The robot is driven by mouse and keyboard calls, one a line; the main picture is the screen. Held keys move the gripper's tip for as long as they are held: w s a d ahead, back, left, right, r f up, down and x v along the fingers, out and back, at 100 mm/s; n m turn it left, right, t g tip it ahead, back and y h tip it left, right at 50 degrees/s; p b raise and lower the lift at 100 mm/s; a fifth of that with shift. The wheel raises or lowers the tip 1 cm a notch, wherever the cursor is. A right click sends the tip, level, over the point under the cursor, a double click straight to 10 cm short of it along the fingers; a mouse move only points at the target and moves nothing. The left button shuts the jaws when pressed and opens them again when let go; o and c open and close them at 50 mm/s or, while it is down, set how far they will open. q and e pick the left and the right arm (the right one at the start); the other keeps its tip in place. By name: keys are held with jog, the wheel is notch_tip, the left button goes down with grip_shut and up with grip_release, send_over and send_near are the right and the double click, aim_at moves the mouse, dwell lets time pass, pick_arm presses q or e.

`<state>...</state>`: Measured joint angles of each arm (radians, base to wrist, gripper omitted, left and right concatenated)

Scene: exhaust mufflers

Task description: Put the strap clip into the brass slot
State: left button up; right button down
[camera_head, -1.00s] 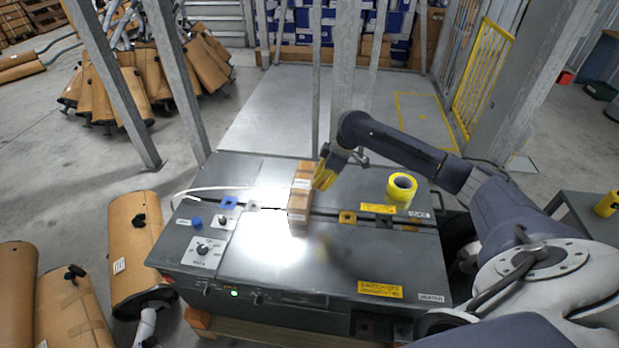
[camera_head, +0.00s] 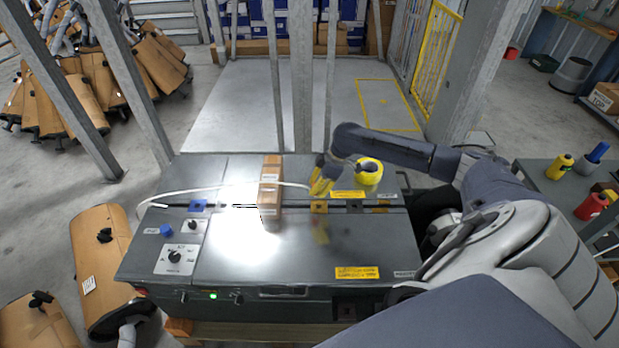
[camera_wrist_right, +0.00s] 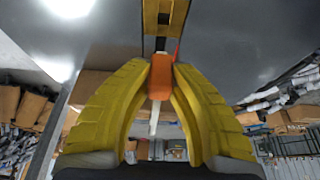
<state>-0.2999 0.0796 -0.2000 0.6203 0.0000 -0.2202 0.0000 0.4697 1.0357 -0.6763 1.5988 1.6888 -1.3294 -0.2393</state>
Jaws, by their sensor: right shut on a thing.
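My right gripper (camera_head: 317,190) is shut on the strap clip, low over the machine top, right of the carton (camera_head: 270,192). In the right wrist view the orange clip (camera_wrist_right: 160,76) sits between the yellow fingertips (camera_wrist_right: 160,62), with a white strap tail below it. The brass slot (camera_head: 320,208) is a small brass plate just in front of the gripper. It also shows in the wrist view (camera_wrist_right: 150,20), straight beyond the clip, whose tip appears close to it; contact cannot be told. The white strap (camera_head: 165,192) runs from the left, past the carton, to the gripper. My left gripper is out of view.
Blue (camera_head: 198,205), black (camera_head: 355,207) and orange-brown (camera_head: 384,206) slot plates lie along the same seam. A side table (camera_head: 540,185) holds bottles at the right.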

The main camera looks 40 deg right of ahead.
aim_at(315, 206)
jog(key=shift+s+d+f, duration=0.35)
jog(key=shift+d+f, duration=0.1)
jog(key=shift+f, duration=0.1)
dwell(0.4)
jog(key=shift+f, duration=2.3)
jog(key=shift+f, duration=0.4)
dwell(0.8)
jog(key=c, duration=1.2)
grip_release()
jog(key=v, duration=1.2)
